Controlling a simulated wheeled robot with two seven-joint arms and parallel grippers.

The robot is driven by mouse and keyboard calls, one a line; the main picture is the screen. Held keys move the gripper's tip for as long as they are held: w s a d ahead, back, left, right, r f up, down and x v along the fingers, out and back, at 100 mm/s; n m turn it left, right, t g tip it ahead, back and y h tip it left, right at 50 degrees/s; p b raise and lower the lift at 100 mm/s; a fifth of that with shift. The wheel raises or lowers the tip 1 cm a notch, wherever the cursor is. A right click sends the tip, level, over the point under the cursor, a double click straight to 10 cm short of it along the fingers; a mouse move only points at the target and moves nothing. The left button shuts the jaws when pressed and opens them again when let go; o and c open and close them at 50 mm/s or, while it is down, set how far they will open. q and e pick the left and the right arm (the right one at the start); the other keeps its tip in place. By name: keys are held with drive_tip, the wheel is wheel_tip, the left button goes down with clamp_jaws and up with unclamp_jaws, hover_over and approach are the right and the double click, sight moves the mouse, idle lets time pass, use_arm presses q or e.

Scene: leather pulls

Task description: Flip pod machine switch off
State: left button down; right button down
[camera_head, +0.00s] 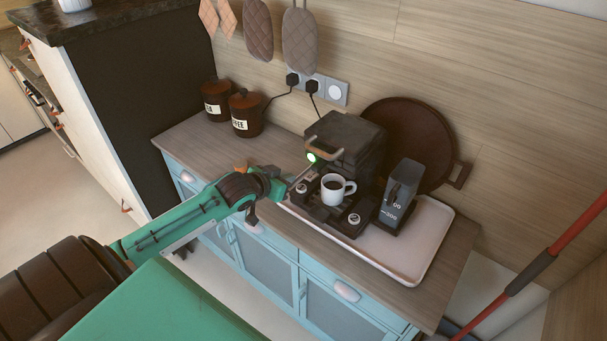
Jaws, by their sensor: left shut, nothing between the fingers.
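The dark pod machine (352,132) stands on a pale tray (417,264) on the counter. A small green light (311,157) glows on its left front side. A white mug of dark coffee (331,196) stands upright on its base, with a round pale control on each side: one on the left (299,190) and one on the right (354,219). I cannot tell which part is the switch. My left gripper (303,174) is shut and empty, its tip close to the machine's left front, just below the light. Whether it touches is unclear. My right gripper is out of view.
A dark water container (399,196) stands right of the machine. Two brown canisters (246,114) stand at the counter's back left. A round brown tray (425,130) leans on the wall. Black plugs (312,86) sit in wall sockets. The counter's left front is clear.

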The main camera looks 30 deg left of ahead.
sight(312, 177)
use_arm(q)
drive_tip(key=shift+w+a+r+t, duration=0.3)
drive_tip(key=shift+w+a+r, duration=0.25)
drive_tip(key=shift+w+r, duration=0.3)
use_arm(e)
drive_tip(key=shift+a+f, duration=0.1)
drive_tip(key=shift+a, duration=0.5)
use_arm(q)
drive_tip(key=shift+s+a, duration=0.1)
drive_tip(key=shift+s, duration=0.05)
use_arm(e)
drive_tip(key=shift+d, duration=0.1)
